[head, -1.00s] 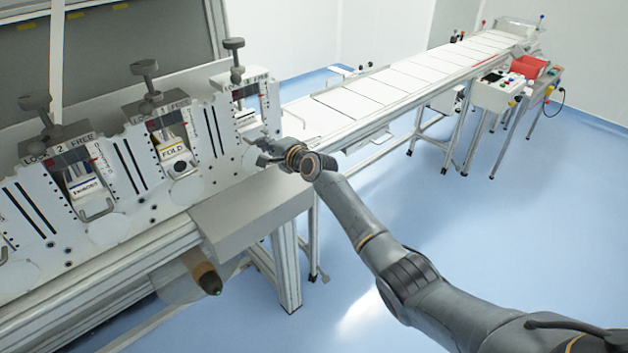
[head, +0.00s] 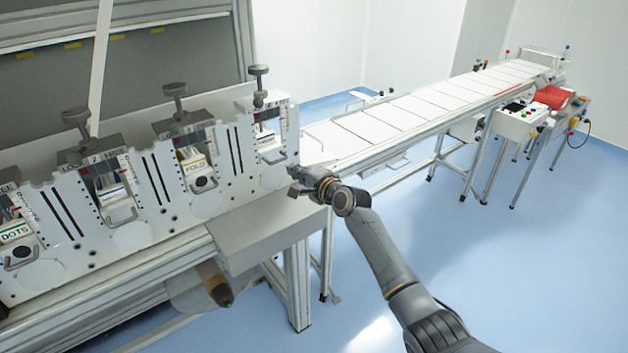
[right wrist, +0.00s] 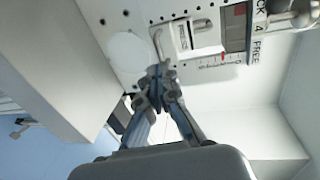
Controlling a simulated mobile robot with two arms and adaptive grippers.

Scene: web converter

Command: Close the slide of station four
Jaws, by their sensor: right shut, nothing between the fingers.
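Station four is the rightmost unit on the white machine in the head view. Its white slide (head: 267,143) sits in the slot under a dark window, with a wire handle (head: 273,158) at its lower end. In the right wrist view, the slide (right wrist: 205,31) shows beside the label "4 FREE", and its handle (right wrist: 157,44) lies just past my fingertips. My right gripper (head: 297,180) is shut and empty, just right of and below the handle; it also shows in the right wrist view (right wrist: 156,82). Contact with the handle cannot be told. My left gripper is out of view.
A lock knob (head: 259,82) stands above station four. Station three, with a FOLD slide (head: 195,166), is to its left. A grey ledge (head: 270,222) juts out below the gripper. A conveyor (head: 400,115) runs to the back right; the blue floor is open.

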